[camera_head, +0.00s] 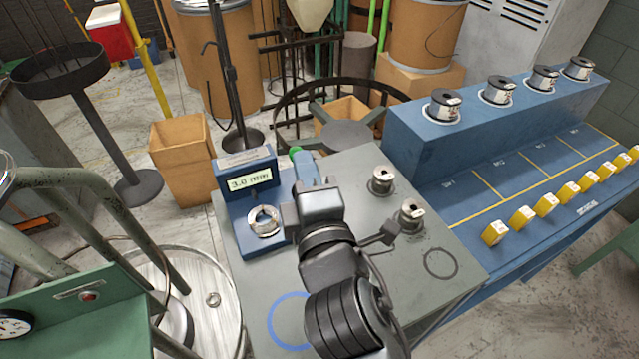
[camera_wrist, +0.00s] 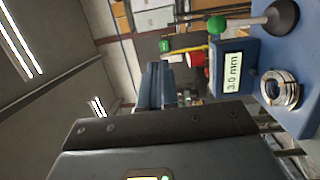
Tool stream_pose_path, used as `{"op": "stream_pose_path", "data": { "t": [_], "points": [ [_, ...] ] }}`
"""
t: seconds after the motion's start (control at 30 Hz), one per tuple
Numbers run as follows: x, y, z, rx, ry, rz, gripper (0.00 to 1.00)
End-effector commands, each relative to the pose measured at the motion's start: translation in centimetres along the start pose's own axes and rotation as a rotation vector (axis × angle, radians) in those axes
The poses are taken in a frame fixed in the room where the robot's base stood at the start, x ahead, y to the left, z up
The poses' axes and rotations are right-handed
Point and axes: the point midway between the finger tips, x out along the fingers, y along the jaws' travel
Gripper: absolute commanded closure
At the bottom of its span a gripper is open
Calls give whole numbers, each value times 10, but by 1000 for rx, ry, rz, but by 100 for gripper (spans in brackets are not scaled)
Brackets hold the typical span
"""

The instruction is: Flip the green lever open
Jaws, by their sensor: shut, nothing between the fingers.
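The green lever is a green ball knob on a pale rod that rises from a dark cone-shaped boot on a blue base; its knob shows at the top of the wrist view (camera_wrist: 216,25). In the head view a green knob (camera_head: 295,151) shows just beyond my gripper (camera_head: 303,172), with the rod and boot hidden behind my arm. My gripper is shut and empty, and its fingers (camera_wrist: 160,86) also show in the wrist view, apart from the knob. The blue gauge (camera_head: 247,183) reads 3.0 mm and stands left of my gripper, with a metal coil ring (camera_head: 263,221) on its base.
Two metal spools (camera_head: 382,181) stand on the grey table (camera_head: 348,228) right of my arm. A blue bench (camera_head: 480,160) with several wire spools and yellow blocks is on the right. A cardboard box (camera_head: 185,160) stands behind the gauge at left.

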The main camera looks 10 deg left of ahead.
Motion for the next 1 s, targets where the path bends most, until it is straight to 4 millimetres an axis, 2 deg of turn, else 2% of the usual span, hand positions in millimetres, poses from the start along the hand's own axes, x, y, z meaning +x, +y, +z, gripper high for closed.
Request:
{"op": "stream_pose_path", "data": {
  "t": [0.3,0.5,0.7,1.0],
  "points": [
    [-58,41,-3,1,0,1,100],
    [-84,59,-4,0,1,0,100],
    [-94,67,-4,0,0,0,100],
    [-95,68,-4,0,0,0,100]
  ]
}}
